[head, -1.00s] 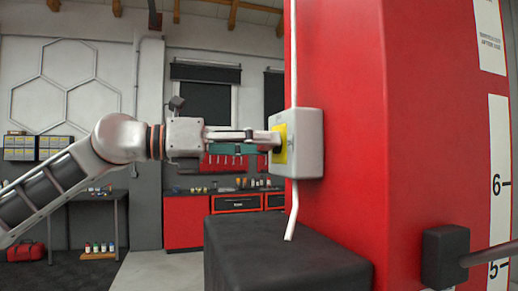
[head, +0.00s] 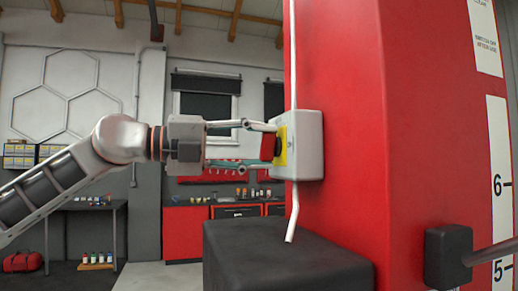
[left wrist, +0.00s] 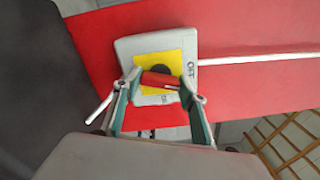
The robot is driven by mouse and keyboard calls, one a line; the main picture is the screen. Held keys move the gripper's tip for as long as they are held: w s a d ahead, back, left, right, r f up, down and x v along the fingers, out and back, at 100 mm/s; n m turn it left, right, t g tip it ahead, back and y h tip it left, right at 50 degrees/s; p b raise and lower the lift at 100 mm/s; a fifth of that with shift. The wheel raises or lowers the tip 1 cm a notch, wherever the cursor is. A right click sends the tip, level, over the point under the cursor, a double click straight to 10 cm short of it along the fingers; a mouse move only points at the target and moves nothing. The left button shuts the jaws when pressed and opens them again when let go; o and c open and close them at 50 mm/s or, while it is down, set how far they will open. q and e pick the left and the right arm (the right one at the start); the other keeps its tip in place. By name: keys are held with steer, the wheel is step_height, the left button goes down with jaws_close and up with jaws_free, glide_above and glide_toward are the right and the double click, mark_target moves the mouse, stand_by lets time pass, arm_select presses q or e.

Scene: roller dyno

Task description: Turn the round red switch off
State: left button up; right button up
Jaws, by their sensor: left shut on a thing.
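The red switch handle (head: 268,147) sits on a yellow plate (head: 282,146) on the front of a light grey switch box (head: 309,146). The box is fixed to the red pillar. My left gripper (head: 272,148) reaches it from the left, one finger above and one below, shut on the handle. In the left wrist view, the handle (left wrist: 160,79) lies crosswise between the fingertips (left wrist: 161,80). The yellow plate (left wrist: 150,65) and a dark round base show behind it. "OFF" lettering is on the box at the plate's right. My right gripper is not in view.
The red pillar (head: 350,100) fills the right side. A white conduit (head: 293,215) runs above and below the box. A black block (head: 285,255) stands below my left gripper. A dark box with a rod (head: 448,255) is at lower right.

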arm_select(q)
steer(key=n, duration=0.3)
steer(key=shift+n, duration=0.5)
stand_by(0.4)
steer(key=o, duration=1.1)
steer(key=v, duration=1.2)
